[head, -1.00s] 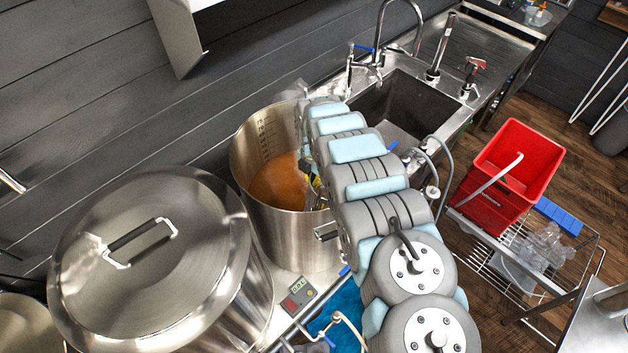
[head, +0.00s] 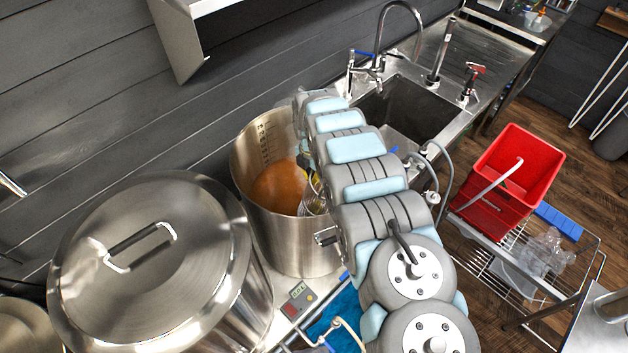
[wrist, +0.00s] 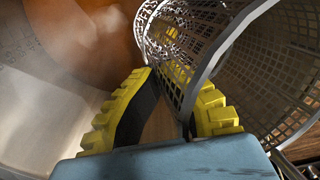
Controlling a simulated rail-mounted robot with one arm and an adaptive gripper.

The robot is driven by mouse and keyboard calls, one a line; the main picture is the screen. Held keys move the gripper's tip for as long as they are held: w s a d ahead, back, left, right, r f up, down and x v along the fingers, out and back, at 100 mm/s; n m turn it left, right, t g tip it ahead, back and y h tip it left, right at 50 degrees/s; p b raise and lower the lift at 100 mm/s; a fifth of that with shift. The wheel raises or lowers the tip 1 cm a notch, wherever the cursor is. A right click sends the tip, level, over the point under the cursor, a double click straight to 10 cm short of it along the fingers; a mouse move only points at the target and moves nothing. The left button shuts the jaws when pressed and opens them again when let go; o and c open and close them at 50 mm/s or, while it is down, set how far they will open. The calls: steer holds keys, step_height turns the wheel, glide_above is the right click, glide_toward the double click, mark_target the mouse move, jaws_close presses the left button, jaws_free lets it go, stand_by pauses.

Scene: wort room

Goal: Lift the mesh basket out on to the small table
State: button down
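The mesh basket (wrist: 180,60) is grey metal mesh with a solid rim. In the head view the basket (head: 312,198) shows partly inside the open steel pot (head: 300,245), above orange-brown liquid; my arm hides much of it. In the wrist view my gripper (wrist: 175,100) has two yellow ribbed fingers standing apart. The basket's rim comes down between them, close to the right finger, with a gap to the left finger. Whether the right finger touches the basket cannot be told. A steel table corner (head: 605,305) shows at the lower right; I cannot tell if it is the small table.
A large lidded pot (head: 150,260) stands at the left of the open pot. Behind are a sink (head: 405,110) and tap (head: 400,15). A red crate (head: 515,165) sits on a wire rack (head: 540,290) at right. A hose runs near my arm.

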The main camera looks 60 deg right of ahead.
steer(key=shift+w+d+r+b, duration=0.2)
steer(key=shift+w+r+b, duration=0.1)
steer(key=shift+r, duration=0.2)
steer(key=shift+w+d+r+p, duration=0.1)
steer(key=shift+r+p, duration=0.65)
steer(key=shift+r, duration=0.85)
step_height(320, 180, up, 19)
steer(key=p, duration=0.1)
steer(key=shift+p, duration=0.4)
stand_by(0.3)
